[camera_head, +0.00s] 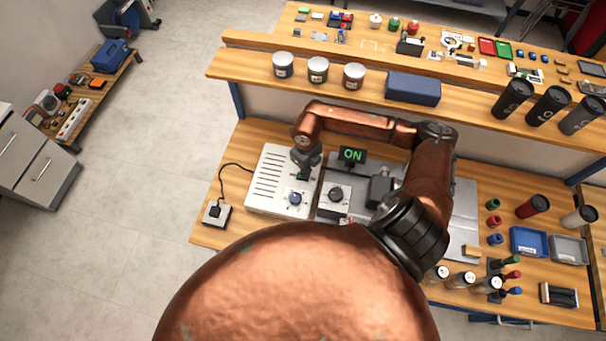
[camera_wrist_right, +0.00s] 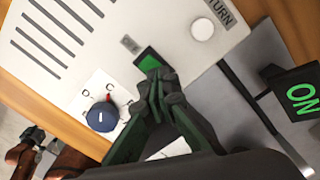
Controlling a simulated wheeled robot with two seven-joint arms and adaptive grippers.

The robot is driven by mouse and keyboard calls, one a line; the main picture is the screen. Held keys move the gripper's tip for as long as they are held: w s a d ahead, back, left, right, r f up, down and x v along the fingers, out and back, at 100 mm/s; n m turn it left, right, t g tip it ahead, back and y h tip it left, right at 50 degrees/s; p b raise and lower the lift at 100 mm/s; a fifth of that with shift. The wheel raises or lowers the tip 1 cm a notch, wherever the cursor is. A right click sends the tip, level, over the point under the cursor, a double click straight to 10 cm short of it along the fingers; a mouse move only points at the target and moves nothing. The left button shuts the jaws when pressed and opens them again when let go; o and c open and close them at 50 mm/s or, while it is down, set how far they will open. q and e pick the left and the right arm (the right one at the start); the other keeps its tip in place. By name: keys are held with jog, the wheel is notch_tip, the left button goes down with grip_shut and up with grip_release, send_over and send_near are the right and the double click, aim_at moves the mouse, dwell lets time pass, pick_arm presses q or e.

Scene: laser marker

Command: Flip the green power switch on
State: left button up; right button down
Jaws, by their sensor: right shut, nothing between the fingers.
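The green power switch (camera_wrist_right: 149,60) shows in the wrist view on the top of the white control box (camera_wrist_right: 185,55). My right gripper (camera_wrist_right: 158,84) is shut and empty, with its fingertips at the switch's lower edge, covering part of it. I cannot tell whether they touch it, nor which way the switch is tipped. In the head view my right gripper (camera_head: 304,172) points down over the white box (camera_head: 268,180), hiding the switch. A small black display (camera_head: 352,155) beside the box shows "ON" in lit green letters. My left gripper is not seen.
A blue-capped knob (camera_wrist_right: 102,118) is close to the fingers on the box. A grey machine with a second knob (camera_head: 336,194) stands to the right. A shelf (camera_head: 240,69) with cups and a blue case (camera_head: 413,89) runs behind. A socket (camera_head: 216,213) sits left.

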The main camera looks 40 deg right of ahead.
jog(key=shift+r+p, duration=1.8)
jog(key=shift+r, duration=1.65)
jog(key=shift+f, duration=0.15)
